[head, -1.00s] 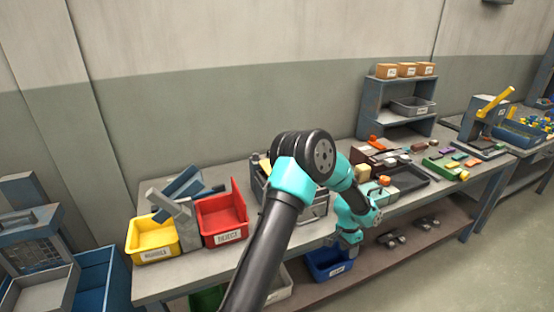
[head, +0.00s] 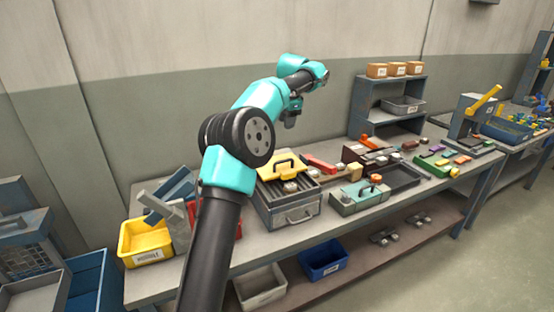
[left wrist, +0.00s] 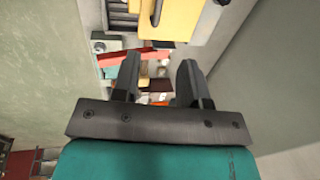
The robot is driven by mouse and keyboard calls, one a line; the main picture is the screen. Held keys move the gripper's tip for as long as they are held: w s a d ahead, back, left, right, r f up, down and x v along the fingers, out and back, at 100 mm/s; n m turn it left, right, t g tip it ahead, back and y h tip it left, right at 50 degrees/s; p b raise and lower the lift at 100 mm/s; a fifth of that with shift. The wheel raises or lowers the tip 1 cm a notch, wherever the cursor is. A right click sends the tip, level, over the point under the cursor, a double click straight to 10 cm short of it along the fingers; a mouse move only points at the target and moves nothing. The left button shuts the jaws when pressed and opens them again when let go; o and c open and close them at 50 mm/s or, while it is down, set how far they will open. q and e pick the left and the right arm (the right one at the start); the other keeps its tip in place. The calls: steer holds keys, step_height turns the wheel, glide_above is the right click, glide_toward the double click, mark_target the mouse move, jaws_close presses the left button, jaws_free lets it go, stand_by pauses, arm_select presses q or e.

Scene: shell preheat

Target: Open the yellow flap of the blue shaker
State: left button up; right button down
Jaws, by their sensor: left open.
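At the right of the head view, a grey-blue machine (head: 466,116) carries a slanted yellow flap or lever (head: 484,99); I cannot tell for certain that it is the blue shaker. My left gripper (head: 290,121) hangs in the air above the bench, near the wall, well left of that machine. Its two dark fingers (left wrist: 158,80) are apart and empty in the left wrist view. A yellow panel (left wrist: 178,18) shows beyond them, at the top; I cannot tell what it belongs to. My right gripper is not seen.
A shelf (head: 362,110) with cartons stands behind. A yellow bin (head: 145,242) is at left.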

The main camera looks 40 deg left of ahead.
mark_target(282, 161)
arm_select(q)
steer(key=shift+f, duration=0.1)
steer(key=a+f, duration=0.1)
steer(key=f, duration=0.4)
steer(key=w+a+f, duration=0.1)
steer(key=f, duration=1.1)
steer(key=shift+w+a, duration=0.4)
jaws_close()
